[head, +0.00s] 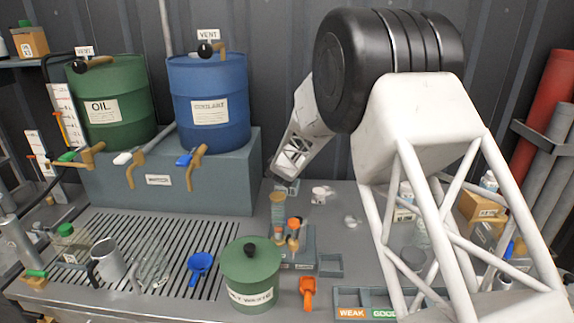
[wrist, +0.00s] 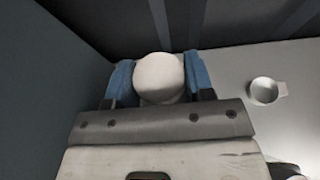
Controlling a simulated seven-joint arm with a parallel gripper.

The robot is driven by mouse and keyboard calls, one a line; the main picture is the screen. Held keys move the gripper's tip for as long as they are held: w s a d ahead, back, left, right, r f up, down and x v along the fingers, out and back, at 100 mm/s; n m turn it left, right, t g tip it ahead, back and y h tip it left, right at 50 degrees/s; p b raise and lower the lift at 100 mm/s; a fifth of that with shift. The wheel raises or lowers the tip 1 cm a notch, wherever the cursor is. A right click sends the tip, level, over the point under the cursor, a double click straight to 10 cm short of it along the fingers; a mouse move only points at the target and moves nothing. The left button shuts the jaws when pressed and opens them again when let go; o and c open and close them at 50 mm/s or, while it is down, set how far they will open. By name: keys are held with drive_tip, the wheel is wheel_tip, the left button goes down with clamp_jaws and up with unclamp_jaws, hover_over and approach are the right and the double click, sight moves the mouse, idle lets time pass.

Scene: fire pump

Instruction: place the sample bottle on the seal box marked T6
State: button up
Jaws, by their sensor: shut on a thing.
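My gripper (wrist: 158,82) is shut on a white rounded thing (wrist: 158,75), held between its two blue fingers in the wrist view. It looks like the sample bottle's top; the rest of it is hidden. In the head view my gripper (head: 287,187) is low by the right end of the grey drum stand, and what it holds is hard to make out. I cannot read T6 on any box.
A blue drum (head: 208,103) and a green drum (head: 110,100) stand on the grey stand (head: 215,185). A green waste pot (head: 250,275), a blue funnel (head: 201,267) and an orange scoop (head: 307,291) are in front. A small round dish (wrist: 264,92) lies right of my gripper.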

drive_tip(key=shift+f, duration=0.1)
drive_tip(key=o, duration=1)
drive_tip(key=shift+s+r, duration=0.1)
drive_tip(key=shift+r, duration=0.1)
drive_tip(key=shift+s, duration=0.15)
drive_tip(key=shift+v, duration=3.5)
drive_tip(key=shift+r, duration=0.1)
